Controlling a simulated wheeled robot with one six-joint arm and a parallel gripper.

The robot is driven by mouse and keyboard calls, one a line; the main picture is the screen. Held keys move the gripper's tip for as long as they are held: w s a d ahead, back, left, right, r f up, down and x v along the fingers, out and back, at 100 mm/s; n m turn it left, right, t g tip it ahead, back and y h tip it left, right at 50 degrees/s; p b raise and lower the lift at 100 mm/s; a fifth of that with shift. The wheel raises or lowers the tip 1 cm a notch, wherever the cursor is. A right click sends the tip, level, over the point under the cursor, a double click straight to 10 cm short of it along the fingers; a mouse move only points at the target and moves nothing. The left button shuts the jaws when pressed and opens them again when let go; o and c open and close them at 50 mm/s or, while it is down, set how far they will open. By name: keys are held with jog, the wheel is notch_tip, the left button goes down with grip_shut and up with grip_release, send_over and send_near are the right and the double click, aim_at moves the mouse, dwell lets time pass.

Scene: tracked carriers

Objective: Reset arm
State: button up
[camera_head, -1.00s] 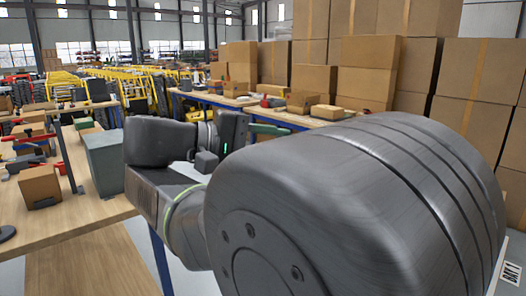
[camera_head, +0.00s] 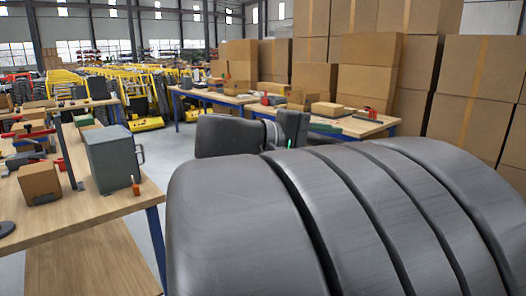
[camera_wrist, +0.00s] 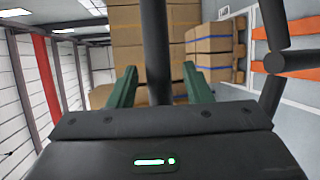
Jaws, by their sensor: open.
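My arm fills the lower right of the head view, its large grey link close to the camera. In the wrist view my gripper (camera_wrist: 162,88) shows two green fingers spread apart. No object sits between the fingers. A dark post-like shape passes behind the gap between them.
A wooden workbench (camera_head: 85,208) at the left carries a grey bin (camera_head: 108,160) and a cardboard box (camera_head: 39,182). Another bench (camera_head: 350,127) stands behind my arm. Stacked cartons (camera_head: 368,70) rise at the right. Grey floor lies between the benches.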

jog(key=shift+w+d+f, duration=0.1)
jog(key=shift+w+d, duration=0.1)
jog(key=shift+d, duration=0.45)
